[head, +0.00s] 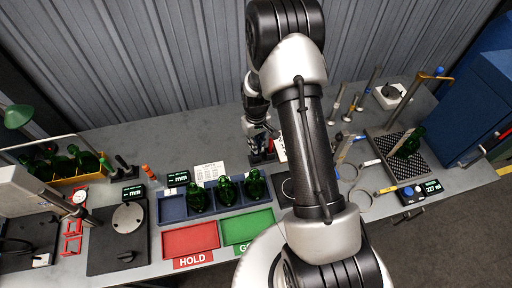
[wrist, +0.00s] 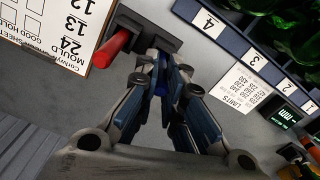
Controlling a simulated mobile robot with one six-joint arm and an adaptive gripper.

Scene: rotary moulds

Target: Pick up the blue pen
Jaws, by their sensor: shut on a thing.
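My gripper (wrist: 163,72) points at a dark pen holder (wrist: 150,32) in the wrist view. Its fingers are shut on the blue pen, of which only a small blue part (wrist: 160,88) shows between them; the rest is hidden. I cannot tell whether the pen is still in the holder. A red pen (wrist: 114,45) sits in the holder just left of the fingers. In the head view my gripper (head: 264,132) is partly hidden by my arm, and I cannot make out the blue pen there.
A mould sheet board (wrist: 62,35) stands left of the holder. A blue numbered tray (wrist: 238,45) with green bottles is at the right. In the head view, a red HOLD tray (head: 190,240) and a green tray (head: 246,229) lie in front. The bench behind the numbered tray is mostly clear.

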